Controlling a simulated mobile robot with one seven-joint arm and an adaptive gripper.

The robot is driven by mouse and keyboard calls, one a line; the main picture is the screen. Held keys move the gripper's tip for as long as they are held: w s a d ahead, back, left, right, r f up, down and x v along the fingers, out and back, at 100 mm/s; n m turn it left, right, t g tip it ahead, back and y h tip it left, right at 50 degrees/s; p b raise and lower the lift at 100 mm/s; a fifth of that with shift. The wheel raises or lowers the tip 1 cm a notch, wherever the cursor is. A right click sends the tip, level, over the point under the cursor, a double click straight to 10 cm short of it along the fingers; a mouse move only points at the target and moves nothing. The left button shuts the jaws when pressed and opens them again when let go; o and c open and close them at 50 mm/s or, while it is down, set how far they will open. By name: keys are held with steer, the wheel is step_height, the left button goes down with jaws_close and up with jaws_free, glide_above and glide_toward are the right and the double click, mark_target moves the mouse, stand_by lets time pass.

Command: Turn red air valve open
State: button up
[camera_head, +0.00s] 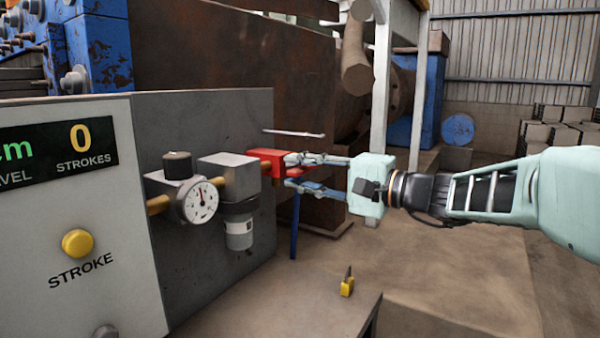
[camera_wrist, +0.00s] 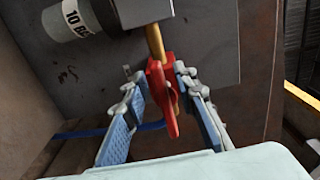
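The red air valve (camera_head: 266,157) sits at the right end of the brass air line on the grey panel. In the wrist view the red valve (camera_wrist: 165,98) shows a flat handle on a brass pipe (camera_wrist: 155,45), pointing toward my gripper. My gripper (camera_head: 289,172) is at the valve's right side in the head view. In the wrist view its two blue-padded fingers (camera_wrist: 158,82) are spread, one on each side of the red handle. A gap shows on the left; the right fingertip is close to the valve, and I cannot tell whether it touches.
A pressure gauge (camera_head: 199,201) and a filter bowl (camera_head: 239,228) sit left of the valve. A blue hose (camera_head: 295,225) hangs below it. A yellow object (camera_head: 347,285) stands on the lower surface. A rusty machine body (camera_head: 230,60) rises behind the panel.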

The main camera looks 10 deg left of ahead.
steer(key=v, duration=1.2)
